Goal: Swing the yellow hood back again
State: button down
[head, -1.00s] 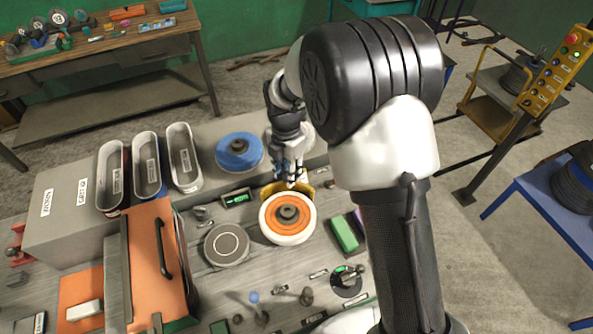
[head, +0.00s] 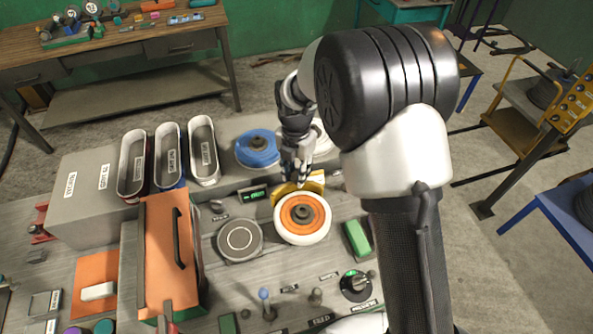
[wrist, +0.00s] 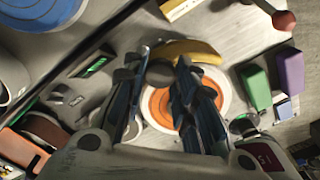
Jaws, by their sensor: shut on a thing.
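The yellow hood (head: 315,184) stands at the back edge of a round wheel (head: 288,213) with an orange face, white rim and dark hub. My gripper (head: 299,182) reaches down to the hood from behind and is shut on it. In the wrist view the hood (wrist: 192,47) is a curved yellow band just beyond my fingertips (wrist: 160,65), with the orange wheel face (wrist: 158,105) showing between the fingers. The exact spot where the fingers grip the hood is hidden.
A blue disc (head: 258,149) lies behind and left of my gripper. A grey round pad (head: 240,240) is left of the wheel. A green block (head: 357,239) is right of it.

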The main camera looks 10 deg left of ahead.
jog(key=c, duration=1.2)
grip_release()
jog(key=shift+c, duration=0.2)
notch_tip(320, 180, up, 12)
